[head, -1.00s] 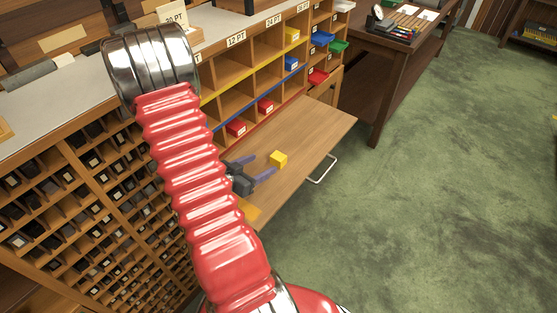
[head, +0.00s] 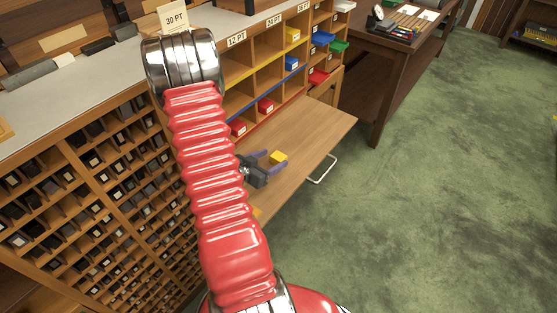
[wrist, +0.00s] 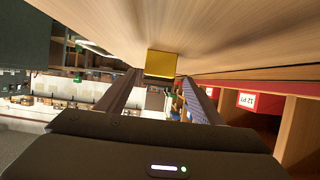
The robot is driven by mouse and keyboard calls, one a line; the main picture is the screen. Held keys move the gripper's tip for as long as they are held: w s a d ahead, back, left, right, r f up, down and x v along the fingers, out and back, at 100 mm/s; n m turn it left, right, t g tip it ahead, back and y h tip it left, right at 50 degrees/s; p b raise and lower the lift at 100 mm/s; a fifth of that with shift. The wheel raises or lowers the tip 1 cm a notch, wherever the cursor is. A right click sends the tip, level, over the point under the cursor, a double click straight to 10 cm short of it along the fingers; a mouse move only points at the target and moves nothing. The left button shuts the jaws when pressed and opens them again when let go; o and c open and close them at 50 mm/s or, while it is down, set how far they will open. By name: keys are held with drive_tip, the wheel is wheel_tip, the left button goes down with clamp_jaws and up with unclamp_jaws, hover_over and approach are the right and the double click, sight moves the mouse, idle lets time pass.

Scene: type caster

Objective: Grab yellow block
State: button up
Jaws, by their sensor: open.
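The yellow block (head: 279,156) sits on the wooden pull-out board in front of the shelf compartments. My gripper (head: 275,160) is low over the board, its two purple-grey fingers pointing at the block. In the wrist view the yellow block (wrist: 161,64) appears ahead, at the far end of the gap between the fingers of my gripper (wrist: 161,80). The jaws are open with nothing held. I cannot tell whether the block's near edge is just between the fingertips or just beyond them.
The pull-out board (head: 325,135) is mostly clear to the right and has a metal handle (head: 321,169). Shelf compartments hold red blocks (head: 265,105), blue blocks (head: 291,63) and a yellow block (head: 293,34). A dark table (head: 385,60) stands behind; green floor lies right.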

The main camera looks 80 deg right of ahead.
sight(278, 157)
drive_tip(key=shift+x, duration=2.25)
drive_tip(key=shift+s+f, duration=0.1)
drive_tip(key=shift+c, duration=0.5)
drive_tip(key=c, duration=1)
